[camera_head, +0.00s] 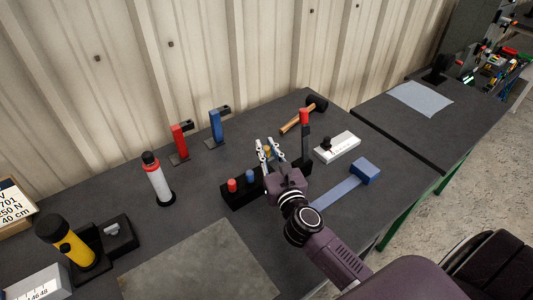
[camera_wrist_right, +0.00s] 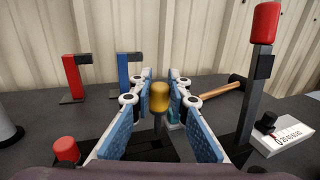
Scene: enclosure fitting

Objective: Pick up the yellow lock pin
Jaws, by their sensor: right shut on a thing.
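The yellow lock pin (camera_wrist_right: 159,97) stands upright between the two fingers of my right gripper (camera_wrist_right: 160,108) in the right wrist view, and the fingers are shut on it. In the head view the right gripper (camera_head: 270,150) is over a black block (camera_head: 240,192), with a bit of the yellow pin showing between its fingers. A red pin (camera_head: 232,185) and a blue pin (camera_head: 250,175) stand in the block, left of the gripper. The pin's lower end is hidden, so I cannot tell whether it is clear of the block. My left gripper is not in view.
A post with a red top (camera_head: 304,118) stands close right of the gripper. Red (camera_head: 178,142) and blue (camera_head: 216,127) upright pieces stand behind. A hammer (camera_head: 305,114), a white device (camera_head: 337,147) and a blue T-shaped tool (camera_head: 365,170) lie to the right. A grey mat (camera_head: 200,268) is bare.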

